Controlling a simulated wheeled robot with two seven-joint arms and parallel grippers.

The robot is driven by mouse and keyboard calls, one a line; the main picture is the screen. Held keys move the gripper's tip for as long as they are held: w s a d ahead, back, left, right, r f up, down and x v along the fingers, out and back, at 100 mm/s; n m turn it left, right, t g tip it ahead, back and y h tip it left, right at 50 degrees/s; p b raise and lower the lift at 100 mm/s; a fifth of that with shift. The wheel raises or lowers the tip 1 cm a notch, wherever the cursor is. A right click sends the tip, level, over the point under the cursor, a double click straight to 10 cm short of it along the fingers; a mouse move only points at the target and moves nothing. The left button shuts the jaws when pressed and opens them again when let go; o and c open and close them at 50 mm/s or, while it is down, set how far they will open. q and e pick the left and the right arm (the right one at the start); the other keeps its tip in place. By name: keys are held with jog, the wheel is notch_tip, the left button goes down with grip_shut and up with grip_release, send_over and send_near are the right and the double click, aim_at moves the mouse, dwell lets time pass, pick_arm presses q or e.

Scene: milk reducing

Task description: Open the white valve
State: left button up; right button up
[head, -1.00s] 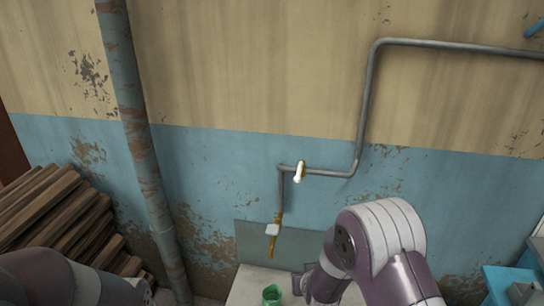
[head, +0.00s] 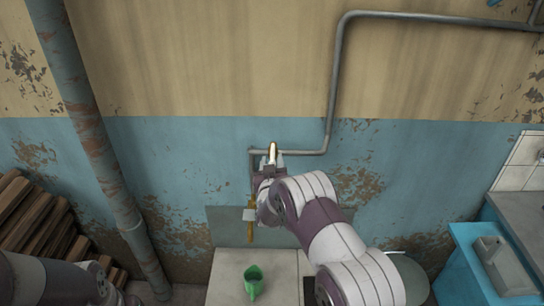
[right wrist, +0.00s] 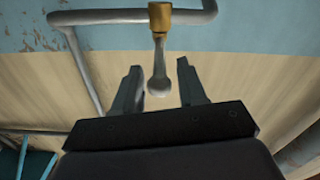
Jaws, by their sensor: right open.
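The white valve (head: 272,153) is a light handle on the grey wall pipe, on the blue part of the wall in the head view. In the right wrist view its pale handle (right wrist: 158,84) hangs from a brass fitting (right wrist: 160,17). My right gripper (head: 267,160) is raised at the valve. In the right wrist view the right gripper (right wrist: 158,82) is open, with one finger on each side of the handle and gaps visible on both sides. My left arm shows at the lower left of the head view, but its gripper is out of view.
A thick vertical pipe (head: 95,150) and stacked wood (head: 35,225) are at left; a blue-edged counter (head: 462,262) is at right.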

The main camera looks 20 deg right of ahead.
jog(key=shift+w+d+r, duration=0.15)
jog(key=shift+w+d, duration=0.15)
jog(key=shift+w, duration=0.1)
jog(key=shift+w+a+f, duration=0.2)
jog(key=shift+w+f, duration=0.05)
jog(key=shift+w, duration=0.15)
jog(key=shift+s+d+r, duration=0.1)
jog(key=shift+s, duration=0.05)
grip_shut()
pick_arm(q)
jog(key=shift+r, duration=0.2)
jog(key=shift+f, duration=0.1)
